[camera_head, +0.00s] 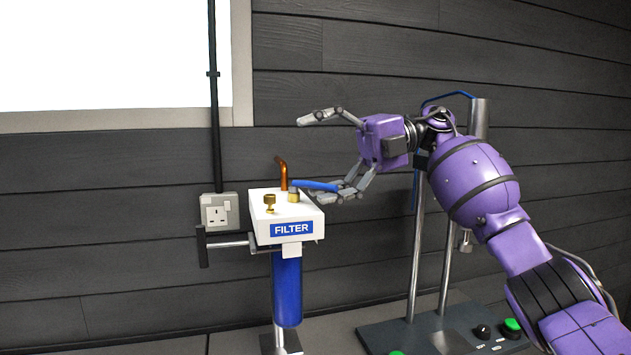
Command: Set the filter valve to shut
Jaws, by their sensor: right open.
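The filter unit is a white box (285,212) with a blue FILTER label and a blue cylinder (287,290) below it. The filter valve's blue lever (312,185) sits on a brass stem (293,196) on the box top and points right. My right gripper (322,157) reaches in from the right with its fingers spread wide, one high above the lever and one low beside it. The lever's right end overlaps the lower finger; I cannot tell whether they touch. The gripper holds nothing. My left gripper is out of view.
A copper pipe (283,173) rises behind the stem, and a brass knob (270,202) stands at its left. A wall socket (219,211) is left of the box. A stand with metal posts (417,250) is behind my right arm, with a green button (512,325) on its base.

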